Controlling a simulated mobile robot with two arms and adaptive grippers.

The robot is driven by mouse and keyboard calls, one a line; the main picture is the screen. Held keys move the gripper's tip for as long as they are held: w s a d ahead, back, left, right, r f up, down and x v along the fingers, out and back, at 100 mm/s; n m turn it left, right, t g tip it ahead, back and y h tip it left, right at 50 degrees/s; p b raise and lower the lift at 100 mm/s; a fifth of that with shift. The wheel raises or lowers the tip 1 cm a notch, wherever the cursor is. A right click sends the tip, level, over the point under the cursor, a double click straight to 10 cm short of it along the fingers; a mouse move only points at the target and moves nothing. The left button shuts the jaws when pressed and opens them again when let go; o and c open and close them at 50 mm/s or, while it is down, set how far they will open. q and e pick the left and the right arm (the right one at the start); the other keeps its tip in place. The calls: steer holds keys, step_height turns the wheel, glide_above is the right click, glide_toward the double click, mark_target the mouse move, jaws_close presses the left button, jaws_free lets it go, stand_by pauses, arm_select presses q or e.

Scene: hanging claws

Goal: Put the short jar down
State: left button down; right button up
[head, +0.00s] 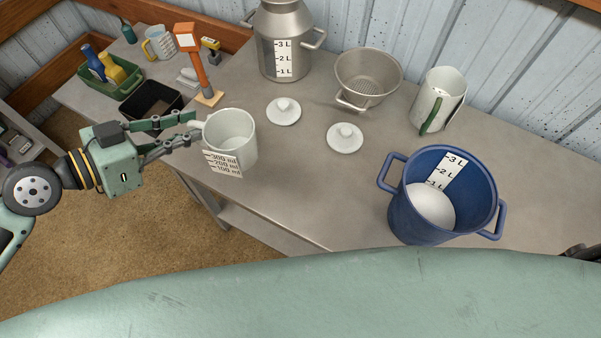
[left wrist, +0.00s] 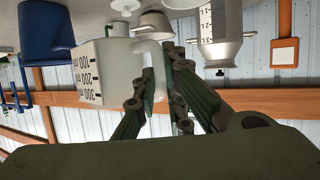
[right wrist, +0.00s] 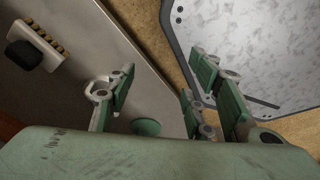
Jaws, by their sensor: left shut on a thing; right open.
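The short jar is a white mug-like jar (head: 232,135) with a 100–300 ml scale. My left gripper (head: 197,127) is shut on its handle, at the left side of the jar. In the left wrist view the jar (left wrist: 110,72) appears upside down, with its handle between the fingers. In the head view the jar is upright or nearly so, over the table's left edge; any gap beneath it is hard to judge. My right gripper (right wrist: 155,85) is open and empty in the right wrist view.
The grey table (head: 300,180) has free room at front centre. Two white lids (head: 284,111) lie behind, near a metal can (head: 281,45) and colander (head: 367,78). A blue pot (head: 420,215) and a green-handled white jar (head: 446,92) stand right. A black bin (head: 150,99) is left.

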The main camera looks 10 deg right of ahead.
steer(key=s+f+g+b, duration=0.1)
steer(key=s+f+b, duration=0.25)
steer(key=s, duration=0.55)
arm_select(q)
steer(key=w+d+f+m+g+h+b, duration=0.1)
steer(key=w+d+f, duration=0.1)
steer(key=d+f, duration=0.35)
steer(key=w+d+f+m+g, duration=0.2)
steer(key=d+f, duration=0.1)
steer(key=d, duration=0.5)
steer(key=f, duration=0.6)
steer(key=shift+d+f+b, duration=0.1)
steer(key=shift+d+b, duration=0.2)
steer(key=shift+b, duration=0.05)
step_height(320, 180, down, 3)
steer(key=shift+f, duration=0.4)
steer(key=shift+f+b, duration=0.15)
steer(key=shift+b, duration=0.25)
steer(key=c, duration=1.8)
jaws_free()
steer(key=shift+c, duration=0.2)
arm_select(e)
steer(key=w+f, duration=0.1)
steer(key=w, duration=0.1)
steer(key=w+f, duration=0.2)
steer(key=shift+d+f, duration=0.25)
steer(key=shift+d, duration=0.15)
steer(key=shift+s, duration=0.15)
